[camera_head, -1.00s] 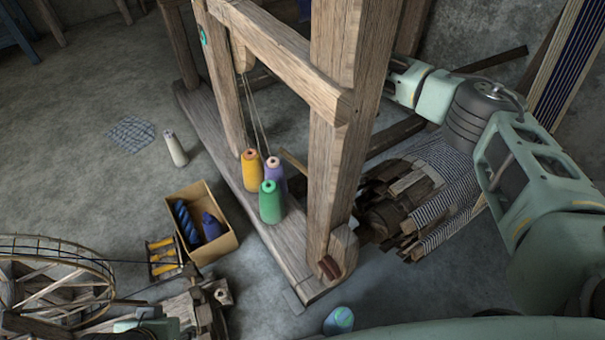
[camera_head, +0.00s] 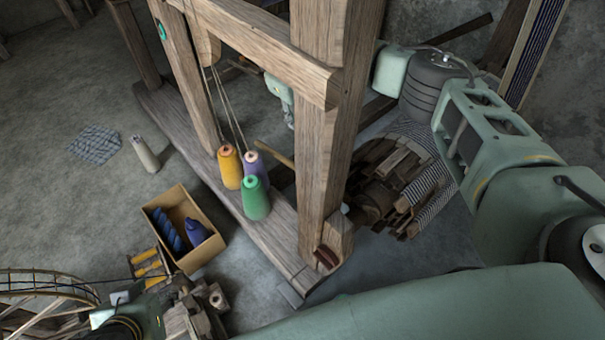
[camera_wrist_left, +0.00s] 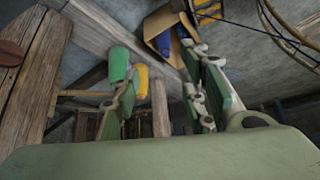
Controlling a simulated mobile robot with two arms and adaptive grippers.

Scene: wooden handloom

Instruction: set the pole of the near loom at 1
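The near loom's wooden frame (camera_head: 322,110) stands upright, with a crossbeam (camera_head: 270,50) and a base beam (camera_head: 165,115). Cords hang inside it from a wooden piece. I cannot tell which part is the pole. My left gripper, partly cut off at the lower left of the head view (camera_head: 122,312), shows with spread, empty fingers in the left wrist view (camera_wrist_left: 165,85). My right arm enters from the right and passes behind the thick post. A pale green part of it shows through the frame; the right fingers cannot be made out.
Orange (camera_head: 230,168), purple (camera_head: 253,167) and green (camera_head: 256,198) spools stand by the base beam. A cardboard box (camera_head: 208,252) holds blue yarn. A spinning wheel (camera_head: 40,285) is at lower left, a wood pile (camera_head: 395,185) behind the post. Floor at upper left is mostly clear.

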